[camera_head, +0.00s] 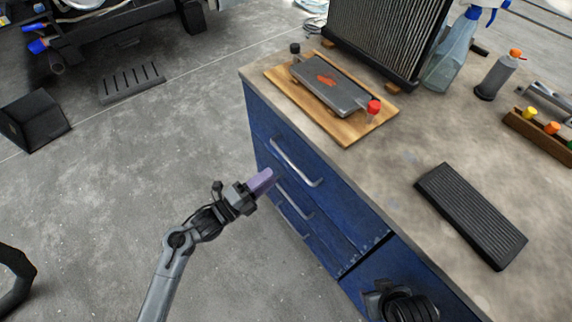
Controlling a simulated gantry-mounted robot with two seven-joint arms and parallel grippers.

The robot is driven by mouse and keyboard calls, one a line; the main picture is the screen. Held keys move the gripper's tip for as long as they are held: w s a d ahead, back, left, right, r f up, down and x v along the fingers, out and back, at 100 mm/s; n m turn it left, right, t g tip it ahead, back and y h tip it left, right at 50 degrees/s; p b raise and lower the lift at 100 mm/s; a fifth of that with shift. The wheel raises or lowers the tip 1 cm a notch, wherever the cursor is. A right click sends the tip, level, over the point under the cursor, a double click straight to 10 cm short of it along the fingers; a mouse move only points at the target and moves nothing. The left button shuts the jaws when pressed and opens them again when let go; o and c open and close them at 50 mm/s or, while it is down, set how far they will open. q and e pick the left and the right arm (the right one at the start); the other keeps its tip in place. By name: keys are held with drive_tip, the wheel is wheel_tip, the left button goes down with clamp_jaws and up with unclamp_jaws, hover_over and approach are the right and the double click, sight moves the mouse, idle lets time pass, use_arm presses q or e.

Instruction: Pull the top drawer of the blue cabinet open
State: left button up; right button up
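The blue cabinet (345,262) stands under a worn stone-coloured worktop, its drawer fronts facing left. The top drawer (263,120) looks flush with the cabinet front, and its silver bar handle (297,163) runs along it. Lower drawers with similar handles (295,201) show beneath. My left gripper (263,181) is in front of the drawers, to the left of the top handle and apart from it in the picture. Its purple fingers overlap in this view, so I cannot tell whether they are open. My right gripper's fingers do not show.
On the worktop (400,165) are a wooden board (350,130) with a grey box (330,88), a radiator (385,35), a spray bottle (450,55) and a black ribbed pad (470,215). Grey floor left of the cabinet is mostly clear; a black box (35,120) lies far left.

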use_arm(q)
drive_tip(key=b+x, duration=0.1)
drive_tip(key=x, duration=0.6)
drive_tip(key=shift+c, duration=0.5)
clamp_jaws()
